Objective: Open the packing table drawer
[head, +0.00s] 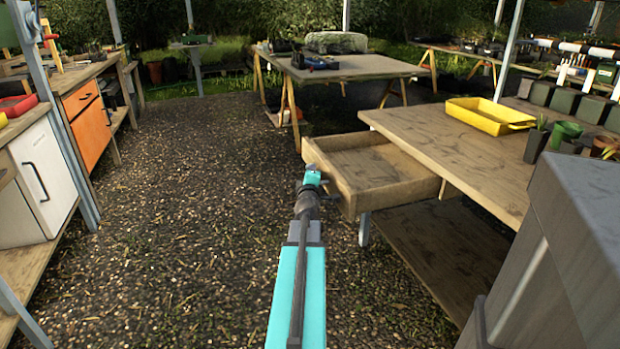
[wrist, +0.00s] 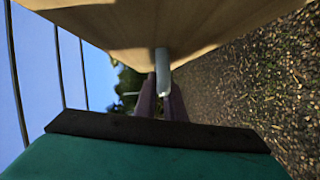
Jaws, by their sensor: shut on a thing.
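The packing table (head: 450,155) stands at the right, and its wooden drawer (head: 375,170) is pulled well out from under the top toward the left. The inside of the drawer looks empty. My gripper (head: 318,183) is at the drawer's front panel. In the wrist view the drawer's wooden front (wrist: 150,30) fills the top, and my gripper (wrist: 167,95) is shut on the pale metal drawer handle (wrist: 162,70). In the head view the handle is mostly hidden by my gripper.
A yellow tray (head: 490,115) and several pots (head: 565,135) stand on the packing table. A lower shelf (head: 440,255) lies under it. The gravel floor (head: 190,220) to the left is clear up to the bench with an orange cabinet (head: 88,125). A trestle table (head: 345,70) stands behind.

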